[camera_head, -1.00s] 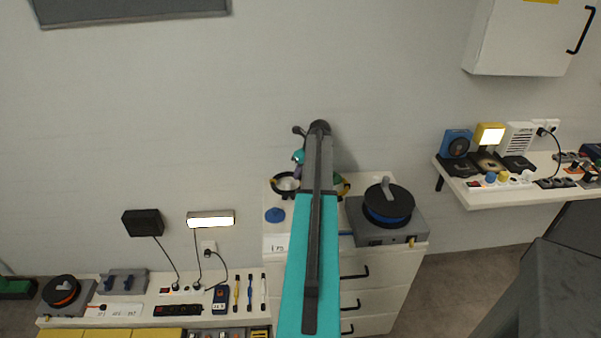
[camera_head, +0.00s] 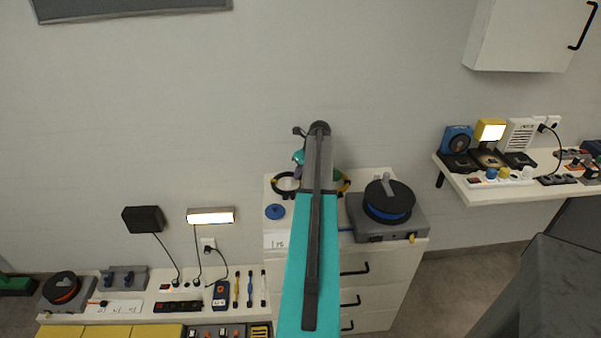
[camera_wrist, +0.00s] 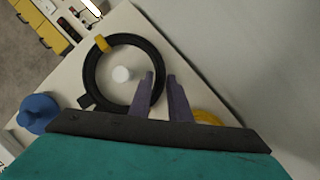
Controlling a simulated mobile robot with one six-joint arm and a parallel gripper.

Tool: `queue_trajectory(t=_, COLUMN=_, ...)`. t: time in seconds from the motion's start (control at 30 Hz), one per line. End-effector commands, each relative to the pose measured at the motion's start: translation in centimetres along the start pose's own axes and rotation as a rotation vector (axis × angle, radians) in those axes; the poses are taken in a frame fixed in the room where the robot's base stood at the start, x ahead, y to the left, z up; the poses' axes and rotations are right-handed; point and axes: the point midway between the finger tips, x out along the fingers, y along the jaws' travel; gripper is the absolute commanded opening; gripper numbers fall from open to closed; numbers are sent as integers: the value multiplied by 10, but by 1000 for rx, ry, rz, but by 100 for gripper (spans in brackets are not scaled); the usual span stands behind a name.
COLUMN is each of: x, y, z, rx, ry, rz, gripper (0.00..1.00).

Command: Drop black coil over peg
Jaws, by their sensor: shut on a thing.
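The black coil (camera_wrist: 90,75) is a ring with a yellow band, seen in the wrist view. My gripper (camera_wrist: 160,77) has its two purple fingers on either side of the coil's right edge and is shut on it. A white round peg (camera_wrist: 122,74) shows inside the ring, right of its left side and apart from it. I cannot tell whether the coil is above the peg's top or down around it. In the head view the coil (camera_head: 276,187) shows left of my arm, over the white cabinet; the fingers are mostly hidden there.
A blue knobbed piece (camera_wrist: 38,112) lies near the coil; it also shows in the head view (camera_head: 275,212). A yellow curved thing (camera_wrist: 207,117) lies right of my fingers. A grey device with a black-and-blue spool (camera_head: 388,203) stands at right on the cabinet (camera_head: 370,262). The wall is close behind.

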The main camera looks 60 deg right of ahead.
Motion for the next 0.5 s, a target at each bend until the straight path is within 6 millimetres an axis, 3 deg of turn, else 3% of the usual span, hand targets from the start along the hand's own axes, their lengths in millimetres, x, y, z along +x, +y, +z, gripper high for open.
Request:
queue_trajectory(t=0.27, x=5, y=0, z=-2, rx=0, ry=0, rz=0, gripper=0)
queue_trajectory(t=0.3, x=5, y=0, z=-2, rx=0, ry=0, rz=0, gripper=22)
queue_trajectory(t=0.4, x=4, y=0, z=-2, rx=0, ry=0, rz=0, gripper=39)
queue_trajectory(t=0.5, x=4, y=0, z=-2, rx=0, ry=0, rz=0, gripper=39)
